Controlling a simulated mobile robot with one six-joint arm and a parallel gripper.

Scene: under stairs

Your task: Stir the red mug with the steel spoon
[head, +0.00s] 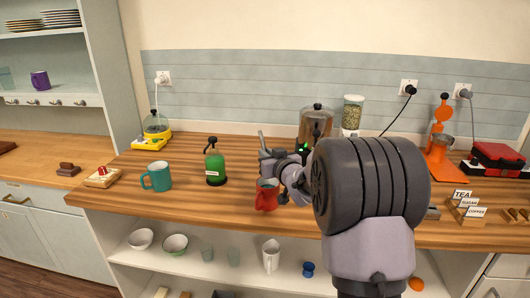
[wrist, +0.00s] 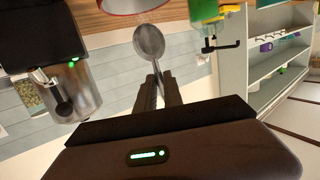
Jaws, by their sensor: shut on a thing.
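The red mug (head: 266,196) stands upright on the wooden counter, with its handle to the left. Part of its red rim (wrist: 135,5) shows at the top edge of the wrist view. The steel spoon (wrist: 149,42) is held by its handle between the fingers of my gripper (wrist: 158,84), bowl pointing away from the jaws. The spoon's bowl lies just below the mug's rim in the wrist picture; it does not look inside the mug. In the head view my gripper (head: 268,165) is just above and behind the mug, partly hidden by my arm; the spoon is not clear there.
A steel urn (head: 316,122) and a jar (head: 352,112) stand behind my arm. The counter between the teal mug and the bottle is clear.

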